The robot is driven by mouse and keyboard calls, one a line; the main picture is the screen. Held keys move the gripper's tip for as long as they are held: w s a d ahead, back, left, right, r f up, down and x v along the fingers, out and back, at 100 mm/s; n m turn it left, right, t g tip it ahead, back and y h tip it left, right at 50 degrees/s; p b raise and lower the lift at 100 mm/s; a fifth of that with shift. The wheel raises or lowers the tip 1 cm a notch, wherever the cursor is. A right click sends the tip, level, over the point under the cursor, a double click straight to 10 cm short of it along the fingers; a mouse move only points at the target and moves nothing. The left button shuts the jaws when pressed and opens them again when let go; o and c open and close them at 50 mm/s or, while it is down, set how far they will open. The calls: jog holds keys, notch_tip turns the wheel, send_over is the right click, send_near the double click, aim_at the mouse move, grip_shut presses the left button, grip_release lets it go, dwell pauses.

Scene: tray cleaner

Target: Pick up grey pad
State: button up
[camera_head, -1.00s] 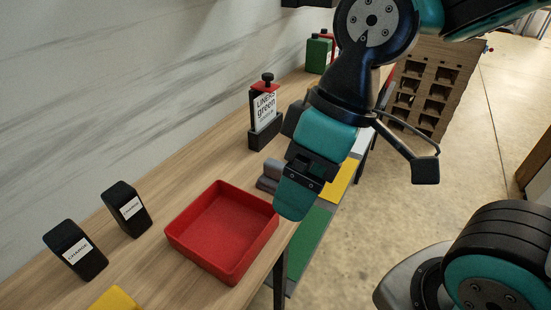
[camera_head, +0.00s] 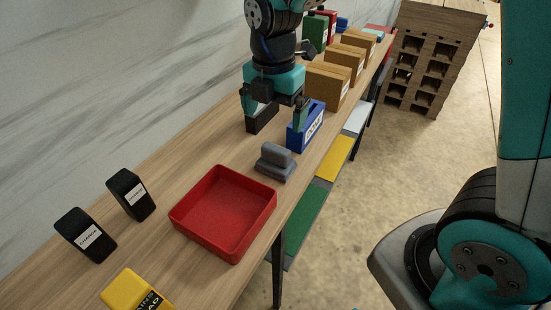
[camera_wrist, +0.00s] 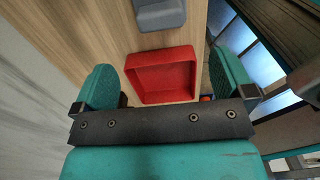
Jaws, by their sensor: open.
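The grey pad (camera_head: 275,163), a stepped block with a raised grip, sits on the wooden bench just beyond the red tray in the head view. A grey block, likely the same pad, is cut by the top edge of the wrist view (camera_wrist: 160,14). My gripper (camera_head: 273,113) is open and empty, pointing down above the bench behind the pad, apart from it. In the wrist view my gripper (camera_wrist: 163,82) has its two teal fingers spread wide, with the tray showing between them.
The red tray (camera_head: 184,214) is empty. A blue box (camera_head: 306,127) stands close by the right finger and a black holder (camera_head: 262,120) by the left. Two black containers (camera_head: 85,235) and a yellow item (camera_head: 133,290) are nearer. Brown boxes (camera_head: 328,84) line the bench behind.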

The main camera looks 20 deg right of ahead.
aim_at(276, 159)
notch_tip(276, 159, down, 8)
jog(key=shift+r+p, duration=0.15)
jog(key=shift+p, duration=0.15)
jog(key=shift+w+d+f+p, duration=0.1)
jog(key=shift+f+p, duration=0.2)
jog(key=shift+f, duration=1.1)
jog(key=shift+d+f+p, duration=0.1)
jog(key=shift+f+p, duration=0.2)
jog(key=shift+f, duration=1.05)
jog(key=shift+c, duration=0.2)
jog(key=c, duration=0.6)
